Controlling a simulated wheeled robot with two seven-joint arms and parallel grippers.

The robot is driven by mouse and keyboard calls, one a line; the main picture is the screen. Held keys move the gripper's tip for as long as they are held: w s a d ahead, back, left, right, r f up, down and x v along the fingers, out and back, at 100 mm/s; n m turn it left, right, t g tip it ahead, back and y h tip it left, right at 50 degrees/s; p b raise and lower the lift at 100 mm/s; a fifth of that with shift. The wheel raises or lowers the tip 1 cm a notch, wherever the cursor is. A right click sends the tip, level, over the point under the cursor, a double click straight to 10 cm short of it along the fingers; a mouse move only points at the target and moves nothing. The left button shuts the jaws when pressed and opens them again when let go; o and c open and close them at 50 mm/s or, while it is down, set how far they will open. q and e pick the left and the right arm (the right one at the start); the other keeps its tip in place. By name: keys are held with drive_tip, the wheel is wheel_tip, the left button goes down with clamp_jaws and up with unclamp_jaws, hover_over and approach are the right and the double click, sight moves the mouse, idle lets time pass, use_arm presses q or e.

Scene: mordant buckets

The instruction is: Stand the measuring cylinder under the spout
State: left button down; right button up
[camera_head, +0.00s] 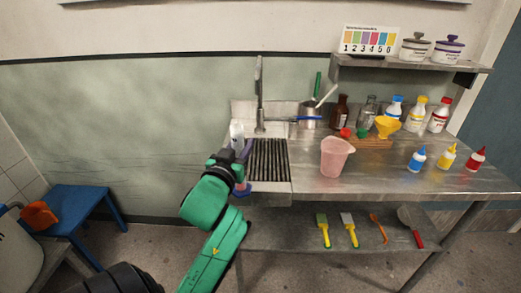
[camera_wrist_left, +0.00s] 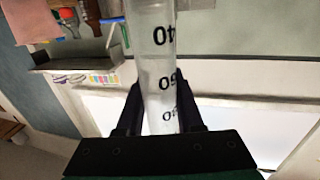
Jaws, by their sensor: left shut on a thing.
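The clear measuring cylinder (camera_head: 237,132) stands roughly upright in my left gripper (camera_head: 240,163), at the left end of the steel sink unit. Its blue foot (camera_head: 240,190) shows below the gripper, by the front left corner of the ribbed drainer (camera_head: 268,165). In the left wrist view the cylinder (camera_wrist_left: 160,50) shows black numbers, upside down, between the two dark fingers of my left gripper (camera_wrist_left: 160,98). The tap with its spout (camera_head: 259,88) rises behind the drainer, right of the cylinder and apart from it. My right gripper is not in view.
A pink jug (camera_head: 335,157) stands right of the drainer. A steel pot (camera_head: 309,115) with tools, bottles and a yellow funnel (camera_head: 387,126) stand behind it. Small dye bottles (camera_head: 447,156) are at the right. Brushes (camera_head: 348,229) lie on the lower shelf.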

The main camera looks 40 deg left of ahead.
use_arm(q)
drive_tip(key=f+p+x, duration=0.1)
drive_tip(key=p+x, duration=0.1)
drive_tip(key=x, duration=1.5)
drive_tip(key=shift+f, duration=0.2)
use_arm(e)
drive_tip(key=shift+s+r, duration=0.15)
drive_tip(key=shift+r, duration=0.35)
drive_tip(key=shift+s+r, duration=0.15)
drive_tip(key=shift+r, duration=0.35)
use_arm(q)
drive_tip(key=shift+d+f, duration=0.15)
drive_tip(key=shift+d, duration=0.05)
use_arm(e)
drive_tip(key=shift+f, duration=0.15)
use_arm(q)
drive_tip(key=c, duration=0.5)
unclamp_jaws()
drive_tip(key=shift+c, duration=0.2)
